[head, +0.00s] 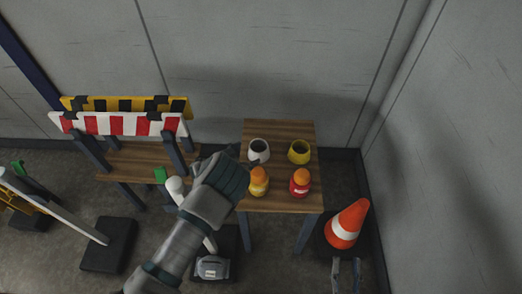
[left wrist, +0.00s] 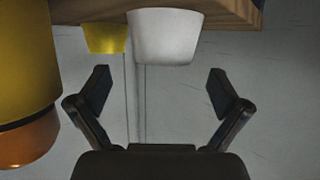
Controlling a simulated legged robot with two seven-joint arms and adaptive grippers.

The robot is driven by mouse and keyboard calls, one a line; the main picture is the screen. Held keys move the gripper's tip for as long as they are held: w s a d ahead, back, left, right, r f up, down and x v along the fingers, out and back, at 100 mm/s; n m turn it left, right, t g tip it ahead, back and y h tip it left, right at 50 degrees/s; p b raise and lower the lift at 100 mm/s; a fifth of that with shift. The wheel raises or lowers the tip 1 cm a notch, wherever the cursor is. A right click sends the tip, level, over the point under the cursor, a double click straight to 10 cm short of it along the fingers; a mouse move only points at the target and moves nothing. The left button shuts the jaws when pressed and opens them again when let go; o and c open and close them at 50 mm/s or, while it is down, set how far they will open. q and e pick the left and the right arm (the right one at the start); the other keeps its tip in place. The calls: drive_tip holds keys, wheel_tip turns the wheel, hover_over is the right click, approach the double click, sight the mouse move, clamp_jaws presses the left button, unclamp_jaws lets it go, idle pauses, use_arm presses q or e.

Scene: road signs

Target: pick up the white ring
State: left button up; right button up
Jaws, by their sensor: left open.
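The white ring (head: 258,150) stands at the back left of the small wooden table (head: 280,133), and it also shows in the left wrist view (left wrist: 166,38). My left gripper (head: 243,160) is at the table's left edge, beside the ring. In the left wrist view its two fingers (left wrist: 160,92) are spread with nothing between them. The ring lies beyond the fingertips, roughly centred between them and apart from them.
A yellow ring (head: 299,152) stands right of the white one. A traffic cone (head: 347,224) is right of the table. A striped barrier (head: 120,123) is at left.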

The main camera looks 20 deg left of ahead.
sight(251, 151)
use_arm(q)
drive_tip(key=shift+w+d+f, duration=0.15)
drive_tip(key=shift+w+f, duration=0.1)
drive_tip(key=shift+w, duration=0.05)
drive_tip(key=b+x, duration=0.1)
drive_tip(key=x, duration=0.2)
drive_tip(key=b+x, duration=0.1)
drive_tip(key=shift+w+a+f+b, duration=0.25)
drive_tip(key=shift+w+f+b, duration=0.05)
drive_tip(key=shift+w, duration=0.1)
drive_tip(key=shift+w+d, duration=0.1)
drive_tip(key=shift+d, duration=0.05)
drive_tip(key=shift+d+r, duration=0.2)
drive_tip(key=shift+r, duration=0.05)
drive_tip(key=c, duration=0.6)
drive_tip(key=shift+c, duration=1)
drive_tip(key=shift+a, duration=0.15)
use_arm(e)
drive_tip(key=s+r+m+t, duration=0.1)
drive_tip(key=s+r+t, duration=0.3)
drive_tip(key=t, duration=0.1)
drive_tip(key=shift+r, duration=0.25)
